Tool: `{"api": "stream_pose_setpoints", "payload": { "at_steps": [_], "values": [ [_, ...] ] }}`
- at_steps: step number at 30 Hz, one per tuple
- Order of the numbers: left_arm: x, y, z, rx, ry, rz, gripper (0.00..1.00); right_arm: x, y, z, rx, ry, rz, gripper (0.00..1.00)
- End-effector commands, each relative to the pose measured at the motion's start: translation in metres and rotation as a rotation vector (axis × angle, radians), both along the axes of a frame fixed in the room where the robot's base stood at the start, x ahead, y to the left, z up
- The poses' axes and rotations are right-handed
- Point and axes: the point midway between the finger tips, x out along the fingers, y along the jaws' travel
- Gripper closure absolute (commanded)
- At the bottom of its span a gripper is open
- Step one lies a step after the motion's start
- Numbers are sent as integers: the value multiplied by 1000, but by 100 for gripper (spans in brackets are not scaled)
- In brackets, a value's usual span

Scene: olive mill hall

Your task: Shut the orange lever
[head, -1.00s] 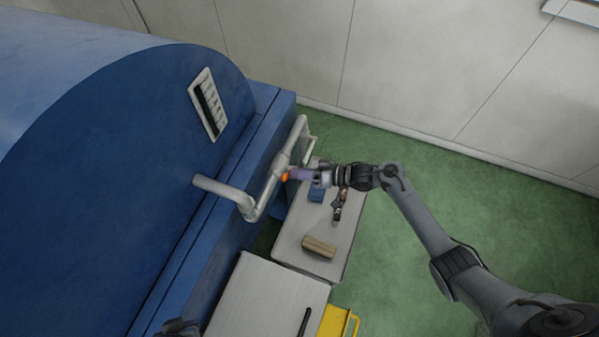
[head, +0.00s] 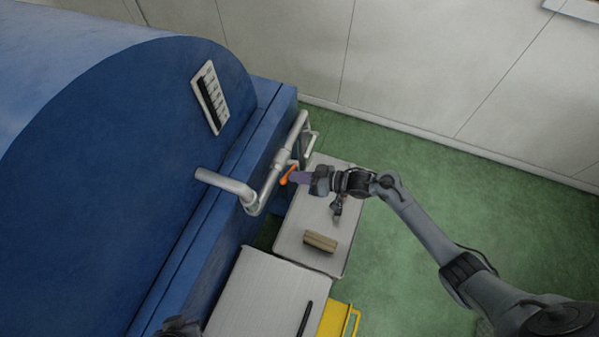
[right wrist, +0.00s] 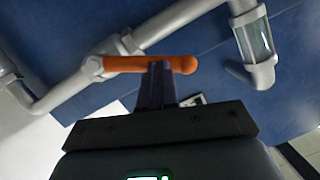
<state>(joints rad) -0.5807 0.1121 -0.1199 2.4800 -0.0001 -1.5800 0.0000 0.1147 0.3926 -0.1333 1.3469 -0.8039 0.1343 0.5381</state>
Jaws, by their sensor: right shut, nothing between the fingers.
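The orange lever (head: 287,176) sits on a grey pipe (head: 269,185) beside the blue machine. In the right wrist view the lever (right wrist: 135,64) runs level from its pivot on the pipe at left to a rounded free end at right, at a slant to the pipe. My right gripper (head: 297,178) is shut with nothing between its fingers. Its purple fingertips (right wrist: 158,72) are at the lever near its free end and overlap its lower edge; I cannot tell whether they touch. A dark part of what looks like my left gripper (head: 180,327) shows at the bottom edge, its fingers unclear.
The blue machine (head: 120,170) fills the left side. A clear sight glass (right wrist: 254,38) sits in the pipework. A pale bench (head: 290,245) below carries a tan block (head: 320,242). A yellow item (head: 338,320) stands at front. Green floor is free at right.

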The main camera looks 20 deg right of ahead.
Motion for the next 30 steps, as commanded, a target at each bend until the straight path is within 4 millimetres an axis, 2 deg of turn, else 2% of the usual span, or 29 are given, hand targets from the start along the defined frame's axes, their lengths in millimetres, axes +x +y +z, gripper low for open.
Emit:
{"api": "stream_pose_setpoints", "payload": {
  "at_steps": [15,30],
  "values": [
    [0,2,-9,8,-1,-6,100,-8,8,-21,-197,-185,0,100],
    [0,3,-12,12,-1,-8,100,-10,10,-28,-200,-189,0,100]
  ]
}}
